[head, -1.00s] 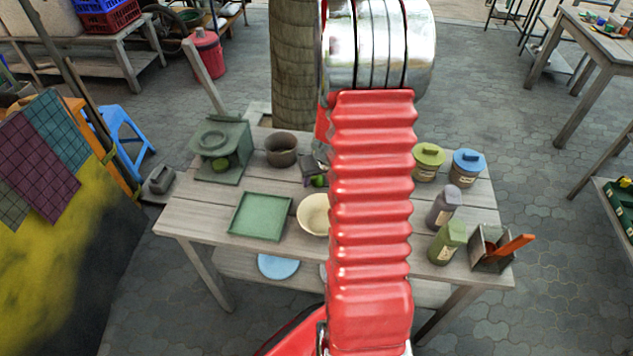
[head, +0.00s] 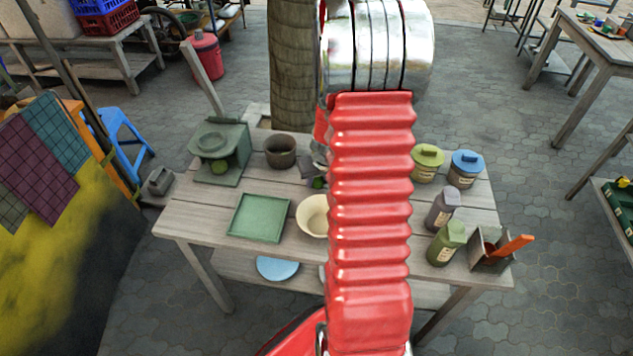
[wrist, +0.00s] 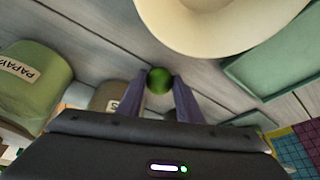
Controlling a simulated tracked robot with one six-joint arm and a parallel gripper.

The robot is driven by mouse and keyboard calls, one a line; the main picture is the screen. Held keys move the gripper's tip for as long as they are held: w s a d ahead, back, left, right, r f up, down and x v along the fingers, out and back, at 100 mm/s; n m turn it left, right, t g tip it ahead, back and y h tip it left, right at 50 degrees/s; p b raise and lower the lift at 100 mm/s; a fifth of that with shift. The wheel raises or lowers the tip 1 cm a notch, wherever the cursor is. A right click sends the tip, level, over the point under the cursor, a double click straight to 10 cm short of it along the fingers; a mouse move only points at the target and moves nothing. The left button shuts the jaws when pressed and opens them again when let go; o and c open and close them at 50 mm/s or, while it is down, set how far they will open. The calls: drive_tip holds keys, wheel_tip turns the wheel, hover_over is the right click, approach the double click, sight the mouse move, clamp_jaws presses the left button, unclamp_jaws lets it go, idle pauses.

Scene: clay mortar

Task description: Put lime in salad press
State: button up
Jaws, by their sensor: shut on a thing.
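A round green lime (wrist: 159,80) is between the two fingertips of my gripper (wrist: 160,84) in the wrist view. In the head view the lime (head: 317,183) shows small beside my red arm, behind the cream bowl. My gripper is shut on it; its height over the table is hard to tell. The dark green salad press (head: 232,142) stands at the table's back left, with a long handle (head: 203,77) slanting up. My arm hides part of the table.
A cream bowl (head: 311,216) is just in front of the lime, and a brown pot (head: 280,151) stands between lime and press. A green tray (head: 258,218) lies front left. Several lidded jars and a box (head: 492,259) with an orange-handled tool stand right.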

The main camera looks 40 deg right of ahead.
sight(315, 181)
wheel_tip(315, 181, up, 10)
idle(0.6)
drive_tip(key=shift+a, duration=0.1)
idle(0.3)
drive_tip(key=w+a+n+y, duration=0.1)
drive_tip(key=w+a, duration=0.4)
drive_tip(key=a, duration=1.1)
drive_tip(key=w+a+n, duration=0.4)
drive_tip(key=w+a, duration=0.2)
drive_tip(key=a, duration=1)
drive_tip(key=shift+w+r+t+y, duration=0.25)
drive_tip(key=shift+r+t+y, duration=0.05)
drive_tip(key=shift+r+y, duration=0.1)
drive_tip(key=shift+s+d, duration=0.1)
